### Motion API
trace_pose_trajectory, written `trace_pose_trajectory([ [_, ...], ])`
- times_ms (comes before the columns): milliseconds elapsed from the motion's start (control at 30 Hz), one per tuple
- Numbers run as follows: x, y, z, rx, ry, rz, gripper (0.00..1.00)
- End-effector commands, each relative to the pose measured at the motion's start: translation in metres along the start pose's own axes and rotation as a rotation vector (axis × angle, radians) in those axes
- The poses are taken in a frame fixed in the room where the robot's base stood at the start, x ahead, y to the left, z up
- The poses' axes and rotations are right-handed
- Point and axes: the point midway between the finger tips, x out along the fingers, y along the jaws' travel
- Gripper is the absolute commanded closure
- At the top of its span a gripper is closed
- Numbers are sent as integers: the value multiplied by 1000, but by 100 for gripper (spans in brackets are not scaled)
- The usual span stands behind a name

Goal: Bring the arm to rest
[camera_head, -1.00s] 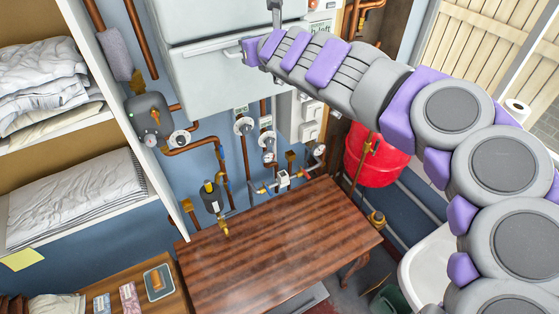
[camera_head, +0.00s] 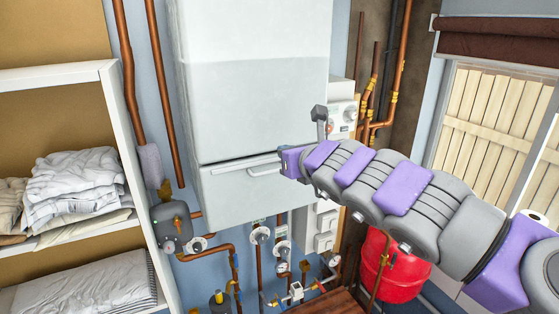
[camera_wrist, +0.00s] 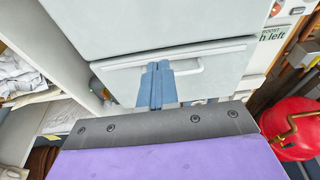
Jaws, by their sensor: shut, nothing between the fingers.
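My arm reaches in from the right in the head view, with its grey and purple links stretched toward the white cabinet (camera_head: 255,90) on the wall. In the wrist view my gripper (camera_wrist: 155,70) shows as two blue fingers pressed together, with nothing between them. The fingers appear in front of the cabinet's lower panel and its handle (camera_wrist: 185,68); I cannot tell whether they touch it. The handle also shows in the head view (camera_head: 265,170), just left of my arm's end. The fingertips are hidden in the head view.
Shelves with folded linen (camera_head: 75,185) stand at the left. Copper pipes and valves (camera_head: 282,250) run below the cabinet. A red vessel (camera_head: 385,265) hangs beneath my arm. A wooden table (camera_head: 325,302) shows at the bottom edge. A window (camera_head: 490,130) is at the right.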

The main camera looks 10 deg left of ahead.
Motion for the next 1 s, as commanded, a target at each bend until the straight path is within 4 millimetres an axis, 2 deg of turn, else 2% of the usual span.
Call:
trace_pose_trajectory([
  [100, -12, 2, 12, -1, -8, 2, 100],
  [233, -16, 2, 16, -7, -8, 0, 100],
  [333, -23, 0, 22, -77, -56, -9, 100],
  [467, -49, 10, 39, -347, -210, -31, 100],
  [567, -78, 41, 40, -675, -343, -26, 100],
  [667, -98, 86, 12, -1026, -422, 24, 100],
  [700, -103, 103, -8, -1164, -437, 58, 100],
  [767, -106, 125, -44, -1348, -436, 121, 100],
  [800, -107, 136, -70, -1452, -430, 168, 100],
  [867, -108, 148, -107, -1592, -408, 238, 100],
  [1000, -113, 161, -203, -1846, -323, 429, 100],
])
